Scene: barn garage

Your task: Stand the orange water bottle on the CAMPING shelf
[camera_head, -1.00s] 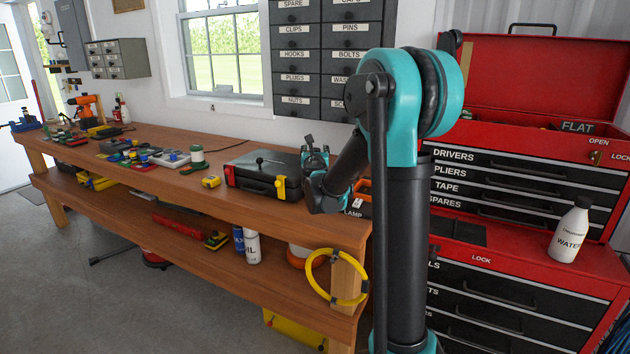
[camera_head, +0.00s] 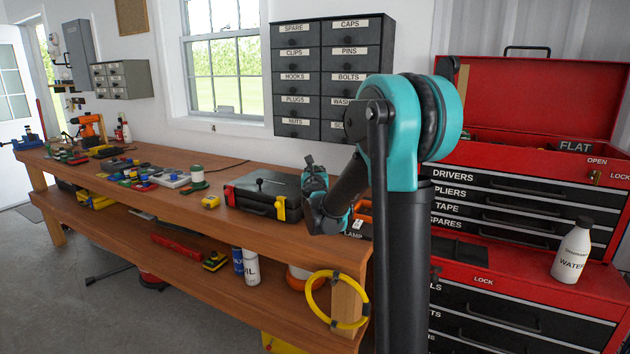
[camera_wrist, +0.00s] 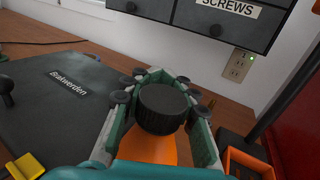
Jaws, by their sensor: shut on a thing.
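My gripper (camera_head: 313,165) is raised above the right end of the workbench, beside the dark case. In the wrist view my gripper (camera_wrist: 161,78) has its teal fingers closed around the orange water bottle (camera_wrist: 148,149). The bottle's ridged black cap (camera_wrist: 162,108) sits between the fingers. Its lower body is hidden by the gripper, and I cannot clearly make out the bottle in the head view. No shelf marked CAMPING is in view.
The dark case (camera_head: 258,190) lies on the workbench (camera_head: 225,228), with an orange bin (camera_wrist: 248,165) at its right. A drawer cabinet (camera_head: 330,75) hangs behind. A red tool chest (camera_head: 535,280) carries a white WATER bottle (camera_head: 572,252). Floor (camera_head: 90,310) is clear in front.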

